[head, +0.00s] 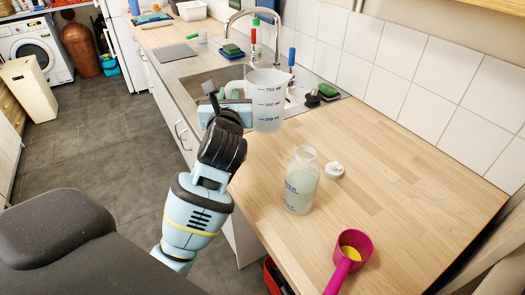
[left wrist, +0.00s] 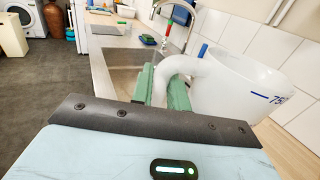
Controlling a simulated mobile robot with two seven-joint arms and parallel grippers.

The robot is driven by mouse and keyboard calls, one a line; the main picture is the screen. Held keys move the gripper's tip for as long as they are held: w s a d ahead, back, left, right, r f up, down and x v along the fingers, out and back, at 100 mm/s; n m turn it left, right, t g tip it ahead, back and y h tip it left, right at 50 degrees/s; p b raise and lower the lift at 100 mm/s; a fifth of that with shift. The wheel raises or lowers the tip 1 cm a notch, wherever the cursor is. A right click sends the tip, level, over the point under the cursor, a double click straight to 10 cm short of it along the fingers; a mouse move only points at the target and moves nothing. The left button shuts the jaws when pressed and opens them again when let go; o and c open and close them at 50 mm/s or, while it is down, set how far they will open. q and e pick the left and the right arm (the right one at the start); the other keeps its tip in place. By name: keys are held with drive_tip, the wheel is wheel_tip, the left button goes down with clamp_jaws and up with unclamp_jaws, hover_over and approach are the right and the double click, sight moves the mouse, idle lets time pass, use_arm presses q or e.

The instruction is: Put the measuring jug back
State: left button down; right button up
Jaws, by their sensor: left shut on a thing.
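The measuring jug (head: 268,112) is a translucent white cup with blue marks and numbers. My left gripper (head: 236,92) is shut on the jug's handle. In the left wrist view the green fingers (left wrist: 160,88) close around the white handle (left wrist: 188,66), and the jug's body (left wrist: 235,90) is at the right. I cannot tell exactly how high its base is above the worktop. My right gripper is not in view.
A translucent bottle (head: 301,183) stands on the worktop with a white cap (head: 334,170) beside it. A magenta scoop (head: 349,252) with yellow contents lies nearer. The sink (head: 208,84) and tap (head: 270,14) are behind the jug. The worktop's right part is clear.

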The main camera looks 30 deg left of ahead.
use_arm(q)
drive_tip(key=shift+w+r, duration=0.1)
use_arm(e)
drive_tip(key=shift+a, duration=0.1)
use_arm(q)
wheel_tip(320, 180, down, 5)
drive_tip(key=shift+r+b, duration=0.1)
drive_tip(key=shift+b, duration=0.35)
drive_tip(key=shift+d+f+b, duration=0.1)
drive_tip(key=shift+f+b, duration=0.4)
drive_tip(key=shift+f, duration=2.05)
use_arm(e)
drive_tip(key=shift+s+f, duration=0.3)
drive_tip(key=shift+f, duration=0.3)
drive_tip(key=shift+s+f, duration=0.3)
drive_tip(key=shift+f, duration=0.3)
use_arm(q)
drive_tip(key=shift+f, duration=0.15)
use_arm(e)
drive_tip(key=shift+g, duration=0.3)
use_arm(q)
drive_tip(key=c, duration=1.5)
unclamp_jaws()
drive_tip(key=shift+o, duration=0.7)
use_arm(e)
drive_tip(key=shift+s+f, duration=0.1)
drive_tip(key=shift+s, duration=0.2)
